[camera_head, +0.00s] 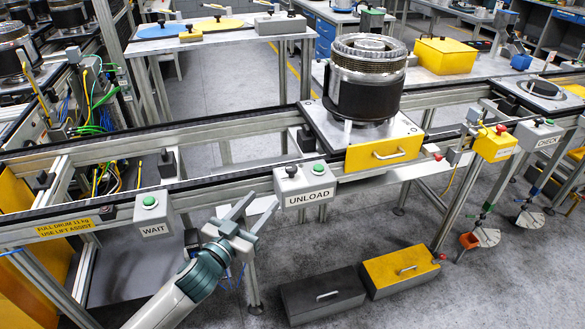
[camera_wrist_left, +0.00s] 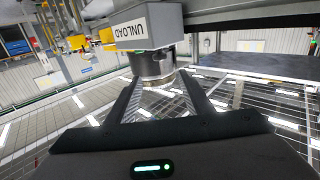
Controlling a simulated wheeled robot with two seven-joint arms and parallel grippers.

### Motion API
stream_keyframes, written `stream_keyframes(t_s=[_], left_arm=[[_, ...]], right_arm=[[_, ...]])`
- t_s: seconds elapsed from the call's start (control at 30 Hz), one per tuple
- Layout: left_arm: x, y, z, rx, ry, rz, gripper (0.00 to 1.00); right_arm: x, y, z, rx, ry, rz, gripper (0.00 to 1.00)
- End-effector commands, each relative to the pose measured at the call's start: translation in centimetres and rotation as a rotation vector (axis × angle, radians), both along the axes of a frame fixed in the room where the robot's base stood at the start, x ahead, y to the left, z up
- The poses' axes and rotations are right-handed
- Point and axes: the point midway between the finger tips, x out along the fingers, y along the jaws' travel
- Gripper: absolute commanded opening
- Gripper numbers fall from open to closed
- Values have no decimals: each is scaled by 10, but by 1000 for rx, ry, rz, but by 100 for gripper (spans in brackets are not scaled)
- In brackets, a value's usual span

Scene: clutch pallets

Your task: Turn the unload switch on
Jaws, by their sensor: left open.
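The grey UNLOAD box (camera_head: 306,187) is mounted on the front rail of the conveyor, with a black knob switch (camera_head: 291,171) and a green button (camera_head: 319,169) on its top. My left gripper (camera_head: 262,203) is just left of and below the box in the head view, its two fingers spread and empty. In the left wrist view the UNLOAD box (camera_wrist_left: 148,25) appears ahead, beyond the open fingers of the left gripper (camera_wrist_left: 158,77). A dark cylindrical part (camera_wrist_left: 152,66) shows below the box there, beyond the fingertips. The switch's position is too small to tell. My right gripper is out of view.
A pallet (camera_head: 408,132) with a large metal drum (camera_head: 366,82) stands on the conveyor behind and right of the box. The WAIT box (camera_head: 153,213) is to the left. A dark case (camera_head: 322,296) and a yellow case (camera_head: 400,270) lie on the floor. The space before the UNLOAD box is open.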

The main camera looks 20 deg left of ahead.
Motion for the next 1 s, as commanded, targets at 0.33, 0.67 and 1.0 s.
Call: stream_keyframes(t_s=[0.33, 0.67, 1.0], left_arm=[[30, -6, 3, -1, -1, 1, 47], [87, -16, 3, 1, 0, 1, 47], [144, -28, 2, 1, 1, 1, 47]], right_arm=[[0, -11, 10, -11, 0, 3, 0], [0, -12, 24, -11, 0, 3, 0], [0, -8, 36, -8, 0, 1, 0]])
